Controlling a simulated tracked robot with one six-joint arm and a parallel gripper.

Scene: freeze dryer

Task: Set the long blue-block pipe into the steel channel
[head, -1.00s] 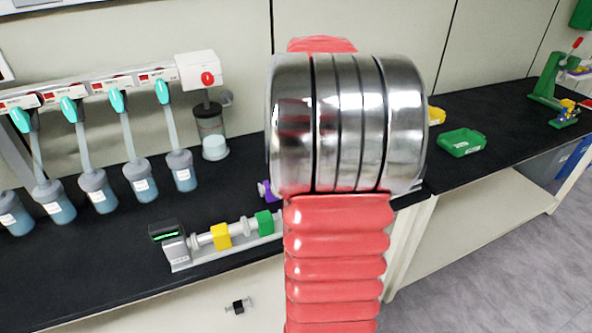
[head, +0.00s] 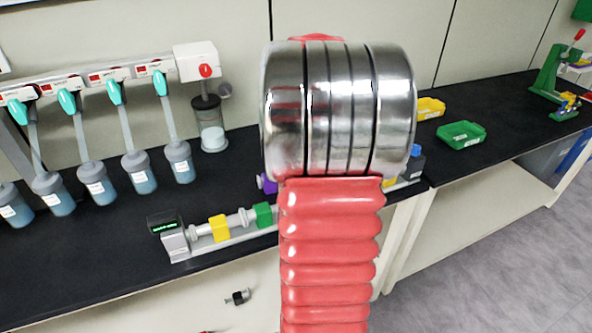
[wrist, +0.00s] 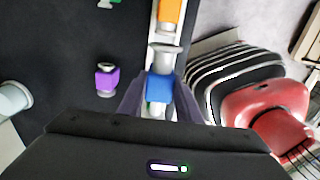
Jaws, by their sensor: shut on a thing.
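My gripper (wrist: 160,86) is shut on the blue block of the long pipe (wrist: 158,90), one finger on each side. The pipe's grey flanged end points up the wrist view, close to an orange block (wrist: 171,12) in line with it on the steel channel. The head view shows the channel (head: 200,250) with a yellow block (head: 220,229) and a green block (head: 263,215); my arm hides its middle. Whether the pipe touches the channel is unclear. In the head view my gripper is mostly hidden; a small blue and dark patch shows right of my arm.
A purple-block piece (wrist: 107,78) lies on the black bench beside the channel. A display unit (head: 168,234) stands at the channel's left end. Several flasks (head: 139,175) hang at the left. A green bin (head: 461,134) and a yellow bin (head: 430,108) stand at the right.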

